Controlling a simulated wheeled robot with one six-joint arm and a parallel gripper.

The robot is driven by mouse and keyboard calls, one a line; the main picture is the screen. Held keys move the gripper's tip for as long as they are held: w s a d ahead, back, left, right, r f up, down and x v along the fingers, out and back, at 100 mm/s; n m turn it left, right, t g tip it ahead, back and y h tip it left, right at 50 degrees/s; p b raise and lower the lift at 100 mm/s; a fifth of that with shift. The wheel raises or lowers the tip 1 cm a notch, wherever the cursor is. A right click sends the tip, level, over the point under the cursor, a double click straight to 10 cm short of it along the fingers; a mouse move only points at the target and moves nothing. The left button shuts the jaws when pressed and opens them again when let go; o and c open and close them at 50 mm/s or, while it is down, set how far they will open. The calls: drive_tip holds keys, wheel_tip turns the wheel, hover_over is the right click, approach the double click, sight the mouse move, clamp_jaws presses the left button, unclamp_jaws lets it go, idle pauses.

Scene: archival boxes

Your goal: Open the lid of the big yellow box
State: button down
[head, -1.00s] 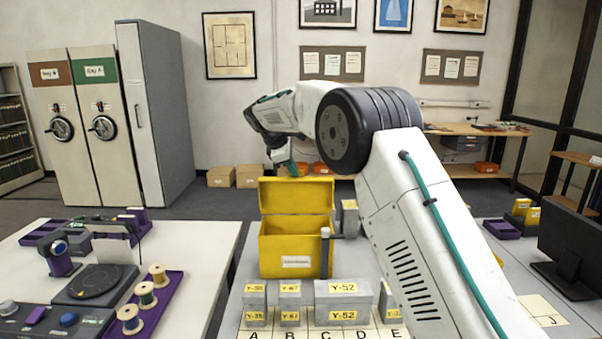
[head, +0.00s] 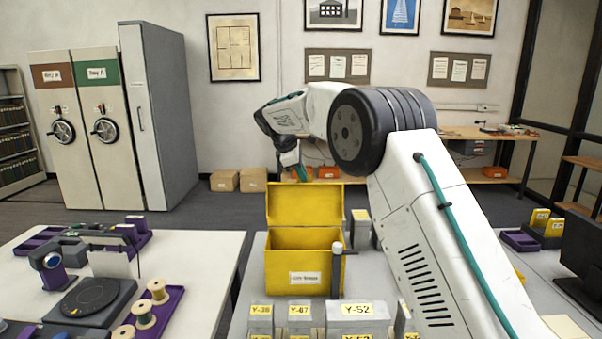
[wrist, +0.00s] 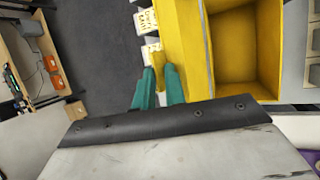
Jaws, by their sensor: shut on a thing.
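The big yellow box (head: 285,262) stands on the grey-white table, with a white label on its front. Its lid (head: 303,205) stands raised, about upright, at the back of the open box. In the wrist view the open, empty-looking inside of the box (wrist: 243,50) shows, with the raised lid (wrist: 186,40) beside it. My gripper (head: 301,173) is at the lid's top edge. In the wrist view its teal fingers (wrist: 158,85) are close together on a yellow part at the lid's edge. The exact contact is partly hidden.
Grey boxes with yellow tags (head: 357,310) stand in front of the yellow box. A grey post (head: 337,265) is close to its right front corner. My arm hides part of the table on the right. A white table (head: 200,262) with spools and purple trays is at left.

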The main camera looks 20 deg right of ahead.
drive_tip(key=shift+d, duration=0.25)
drive_tip(key=c, duration=1.6)
unclamp_jaws()
drive_tip(key=shift+c, duration=0.2)
drive_tip(key=shift+f, duration=0.1)
drive_tip(key=shift+a, duration=0.1)
drive_tip(key=v, duration=0.8)
